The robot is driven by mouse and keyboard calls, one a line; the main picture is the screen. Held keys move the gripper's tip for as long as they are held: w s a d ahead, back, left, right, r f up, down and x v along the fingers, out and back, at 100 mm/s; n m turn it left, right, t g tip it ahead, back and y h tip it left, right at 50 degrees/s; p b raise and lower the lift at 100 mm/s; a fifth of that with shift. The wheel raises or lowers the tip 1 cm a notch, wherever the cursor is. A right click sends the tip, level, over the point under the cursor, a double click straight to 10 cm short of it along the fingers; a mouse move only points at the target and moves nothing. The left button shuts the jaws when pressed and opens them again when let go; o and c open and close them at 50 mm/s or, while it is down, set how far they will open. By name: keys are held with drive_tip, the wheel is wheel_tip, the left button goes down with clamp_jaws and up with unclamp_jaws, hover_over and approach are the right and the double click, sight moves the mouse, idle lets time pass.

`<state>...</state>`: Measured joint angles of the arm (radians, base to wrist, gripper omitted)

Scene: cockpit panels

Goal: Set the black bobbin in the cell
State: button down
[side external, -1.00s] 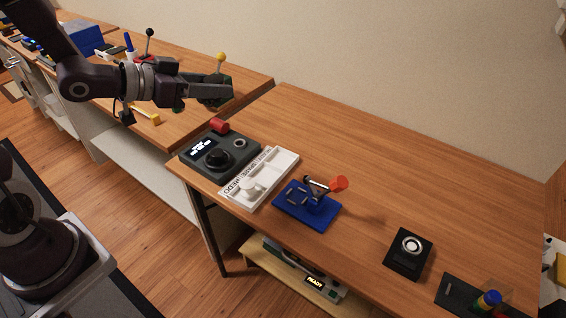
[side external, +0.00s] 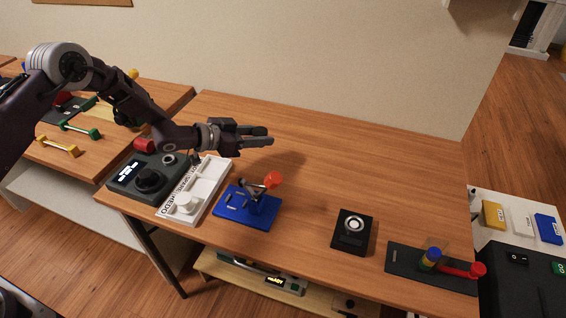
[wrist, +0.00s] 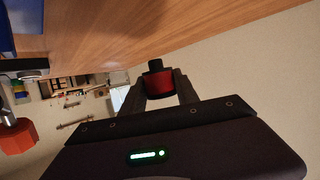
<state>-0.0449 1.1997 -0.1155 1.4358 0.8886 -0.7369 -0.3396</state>
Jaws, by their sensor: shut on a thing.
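In the wrist view my gripper (wrist: 159,84) is shut on the black bobbin (wrist: 155,66), which has black ends and a dark red middle. In the side external view my gripper (side external: 268,135) is above the wooden table, behind the blue fixture; the bobbin is too small or hidden to make out there. I cannot tell for certain which is the cell.
The table's back middle is clear.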

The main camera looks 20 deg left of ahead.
sight(261, 167)
wheel_tip(261, 167, down, 8)
drive_tip(key=shift+r, duration=0.25)
drive_tip(key=shift+f, duration=0.15)
drive_tip(key=c, duration=0.9)
unclamp_jaws()
